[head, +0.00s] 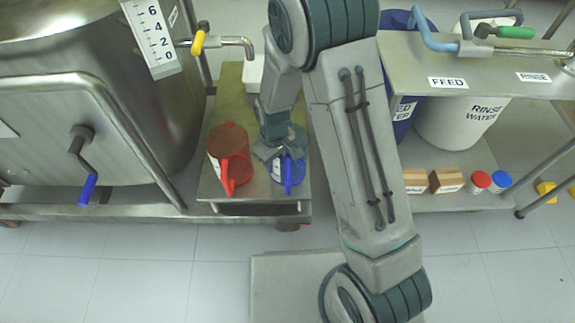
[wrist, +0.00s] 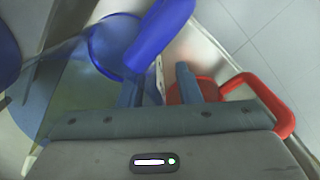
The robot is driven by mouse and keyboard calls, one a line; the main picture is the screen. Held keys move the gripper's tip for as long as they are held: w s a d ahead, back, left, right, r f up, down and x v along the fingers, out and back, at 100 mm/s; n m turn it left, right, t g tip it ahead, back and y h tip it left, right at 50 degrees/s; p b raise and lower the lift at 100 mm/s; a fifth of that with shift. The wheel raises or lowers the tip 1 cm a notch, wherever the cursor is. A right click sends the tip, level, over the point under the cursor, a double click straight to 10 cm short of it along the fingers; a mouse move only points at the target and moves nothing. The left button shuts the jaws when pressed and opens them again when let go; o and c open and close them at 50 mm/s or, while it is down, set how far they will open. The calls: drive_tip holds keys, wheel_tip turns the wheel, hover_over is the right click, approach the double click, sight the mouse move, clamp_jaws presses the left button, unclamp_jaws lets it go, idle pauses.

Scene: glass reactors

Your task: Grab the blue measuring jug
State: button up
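The blue measuring jug (head: 291,172) stands on the low steel shelf, partly hidden behind my gripper, with its handle toward the front. In the wrist view its blue handle (wrist: 160,30) rises at the top centre, and its round clear-blue body (wrist: 107,45) shows at the upper left. My gripper (head: 268,153) is at the jug's upper left side in the head view. In the wrist view the gripper's two fingers (wrist: 161,80) are apart, with some blue showing between them. I cannot tell whether either finger touches the jug.
A red jug (head: 228,155) stands close to the left of the blue one; it shows behind the right finger in the wrist view (wrist: 270,100). A steel tank (head: 140,100) is at the left. The rinse water bucket (head: 455,125) and small boxes (head: 446,180) are at the right.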

clamp_jaws()
drive_tip(key=shift+s, duration=0.25)
idle(1.1)
